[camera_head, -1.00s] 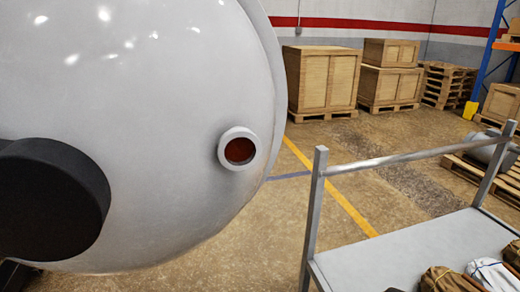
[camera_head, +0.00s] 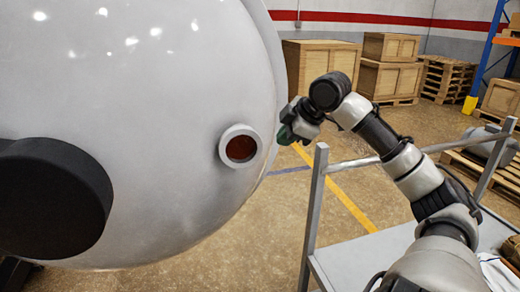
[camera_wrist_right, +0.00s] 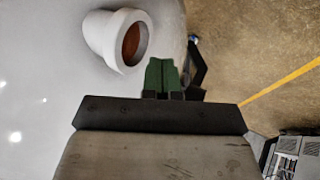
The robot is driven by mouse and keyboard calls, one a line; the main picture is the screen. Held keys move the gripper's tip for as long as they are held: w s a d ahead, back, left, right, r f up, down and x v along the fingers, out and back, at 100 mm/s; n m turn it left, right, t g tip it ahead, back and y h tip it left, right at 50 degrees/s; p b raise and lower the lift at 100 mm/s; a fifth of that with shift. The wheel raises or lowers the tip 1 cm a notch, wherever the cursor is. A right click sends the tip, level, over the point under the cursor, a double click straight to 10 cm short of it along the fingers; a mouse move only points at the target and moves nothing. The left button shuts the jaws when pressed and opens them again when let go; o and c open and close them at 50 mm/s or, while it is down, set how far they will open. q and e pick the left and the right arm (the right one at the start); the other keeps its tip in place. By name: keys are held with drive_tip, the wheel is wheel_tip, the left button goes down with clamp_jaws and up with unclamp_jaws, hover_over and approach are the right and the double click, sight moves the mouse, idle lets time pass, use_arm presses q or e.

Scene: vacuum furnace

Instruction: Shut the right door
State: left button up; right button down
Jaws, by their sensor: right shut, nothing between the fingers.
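The right door (camera_head: 160,190) is a big domed light-grey shell that fills the left of the head view. It has a round port with a dark red inside (camera_head: 240,149) near its right edge and a thick black cylinder (camera_head: 45,195) at its left. My right gripper (camera_head: 288,134) is at the door's right rim, beside the port. In the right wrist view, its green fingertips (camera_wrist_right: 162,74) are together and empty, close to the port (camera_wrist_right: 118,40); I cannot tell whether they touch the door. My left gripper is not in view.
A metal-framed cart (camera_head: 312,220) stands at the lower right, under my right arm, with bags on it. Wooden crates (camera_head: 318,70) and pallets (camera_head: 445,80) stand along the back wall. Floor with a yellow line (camera_head: 352,208) lies open between door and crates.

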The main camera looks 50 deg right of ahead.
drive_tip(key=p, duration=0.4)
approach(252, 159)
wheel_tip(252, 159, down, 4)
drive_tip(key=a, duration=0.2)
drive_tip(key=shift+w+d+n, duration=0.15)
drive_tip(key=shift+w+d, duration=0.3)
drive_tip(key=shift+w, duration=0.3)
drive_tip(key=shift+w+d+n, duration=0.15)
drive_tip(key=shift+w+d, duration=0.25)
drive_tip(key=shift+w, duration=0.3)
